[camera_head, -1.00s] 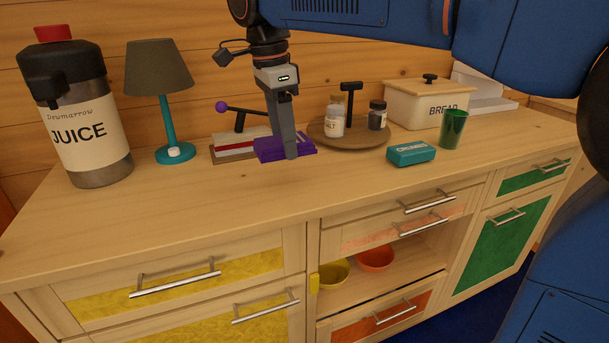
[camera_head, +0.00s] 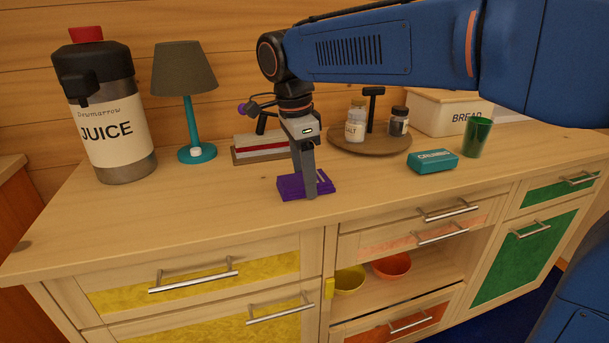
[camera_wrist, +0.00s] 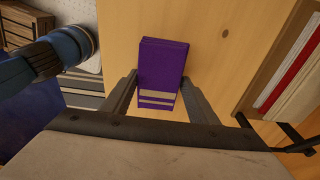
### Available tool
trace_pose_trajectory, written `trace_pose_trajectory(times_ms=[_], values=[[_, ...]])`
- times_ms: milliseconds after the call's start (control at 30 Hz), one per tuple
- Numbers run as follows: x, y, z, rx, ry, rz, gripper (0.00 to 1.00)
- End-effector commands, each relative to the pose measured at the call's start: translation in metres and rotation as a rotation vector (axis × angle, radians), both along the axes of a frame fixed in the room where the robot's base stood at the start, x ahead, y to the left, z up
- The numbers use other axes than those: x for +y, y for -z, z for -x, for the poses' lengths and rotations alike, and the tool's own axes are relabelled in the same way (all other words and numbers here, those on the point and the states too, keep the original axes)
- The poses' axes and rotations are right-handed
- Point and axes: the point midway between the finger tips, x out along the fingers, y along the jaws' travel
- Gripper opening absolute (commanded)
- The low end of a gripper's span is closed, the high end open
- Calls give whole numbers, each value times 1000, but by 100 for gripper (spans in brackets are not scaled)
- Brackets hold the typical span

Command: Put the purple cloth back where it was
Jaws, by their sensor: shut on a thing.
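The purple cloth (camera_head: 291,186) is a flat folded block with pale stripes near one end. It is at the counter's front part, left of the teal box, in the head view. My gripper (camera_head: 311,192) points down and is shut on the cloth. In the wrist view the cloth (camera_wrist: 163,72) sits between the two fingers (camera_wrist: 160,95), its striped end nearest the camera. I cannot tell whether the cloth touches the counter or hangs just above it.
Behind stand a red-and-white stack (camera_head: 259,148), a lamp (camera_head: 185,70) and a juice dispenser (camera_head: 108,130). To the right are a round tray with jars (camera_head: 345,147), a teal box (camera_head: 432,161), a green cup (camera_head: 477,138) and a bread bin (camera_head: 440,108). The counter's front left (camera_head: 190,210) is clear.

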Motion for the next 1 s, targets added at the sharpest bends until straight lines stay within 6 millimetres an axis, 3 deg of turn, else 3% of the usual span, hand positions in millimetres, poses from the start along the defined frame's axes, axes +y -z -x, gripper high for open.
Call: trace_pose_trajectory(times_ms=[100,133,200,633,1000], values=[[0,3,0,1,0,0,33],[0,2,0,0,0,0,58],[0,2,0,0,0,0,72],[1,-7,0,-2,0,-2,72],[9,-72,2,-3,0,-2,72]])
